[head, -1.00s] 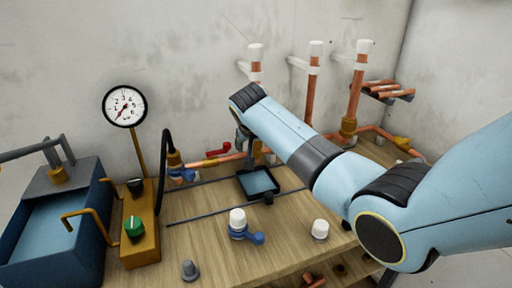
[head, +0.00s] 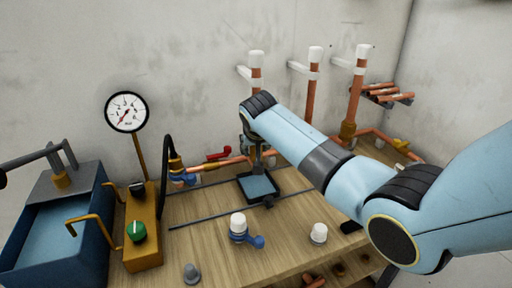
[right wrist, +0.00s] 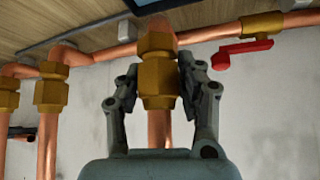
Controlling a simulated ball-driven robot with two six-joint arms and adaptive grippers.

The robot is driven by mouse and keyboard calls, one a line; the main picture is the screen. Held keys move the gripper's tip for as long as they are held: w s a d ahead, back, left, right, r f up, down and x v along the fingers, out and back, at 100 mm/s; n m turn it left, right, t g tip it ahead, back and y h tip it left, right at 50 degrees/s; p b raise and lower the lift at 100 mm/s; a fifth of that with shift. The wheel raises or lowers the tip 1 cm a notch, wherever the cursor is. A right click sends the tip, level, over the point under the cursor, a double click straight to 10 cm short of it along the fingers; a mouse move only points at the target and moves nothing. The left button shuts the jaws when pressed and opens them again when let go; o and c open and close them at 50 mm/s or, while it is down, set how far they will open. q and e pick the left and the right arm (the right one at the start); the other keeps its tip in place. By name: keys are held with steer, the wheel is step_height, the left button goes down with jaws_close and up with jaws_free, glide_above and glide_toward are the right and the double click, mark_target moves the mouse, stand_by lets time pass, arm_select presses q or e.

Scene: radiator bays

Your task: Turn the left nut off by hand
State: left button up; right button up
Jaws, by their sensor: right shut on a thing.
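My right gripper (right wrist: 158,82) has its two fingers on either side of a brass nut (right wrist: 157,97) on a vertical copper pipe and is shut on it. Another brass fitting (right wrist: 157,45) sits directly above the nut in the right wrist view. Two more pipes with brass nuts stand to the left there, one nearer (right wrist: 50,93). In the head view my right gripper (head: 260,157) points down at the left copper riser (head: 257,72); my arm hides the nut and most of that riser. My left gripper is not in view.
A red-handled valve (right wrist: 241,53) is close to the gripper's right in the right wrist view. The workbench (head: 205,225) holds a small dark tray (head: 258,186), a white-capped blue valve (head: 241,227), a white cap (head: 318,233) and a pressure gauge (head: 126,111). A blue tank (head: 85,240) stands left.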

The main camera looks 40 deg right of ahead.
steer(key=shift+s+f+n+y+p, duration=0.2)
steer(key=shift+n+y+p, duration=0.1)
steer(key=shift+n+p, duration=0.2)
steer(key=shift+c, duration=0.2)
steer(key=shift+s, duration=0.1)
steer(key=shift+n+y+p, duration=0.3)
steer(key=shift+n+p, duration=0.1)
steer(key=shift+p, duration=0.05)
steer(key=o, duration=1.1)
steer(key=shift+r, duration=0.15)
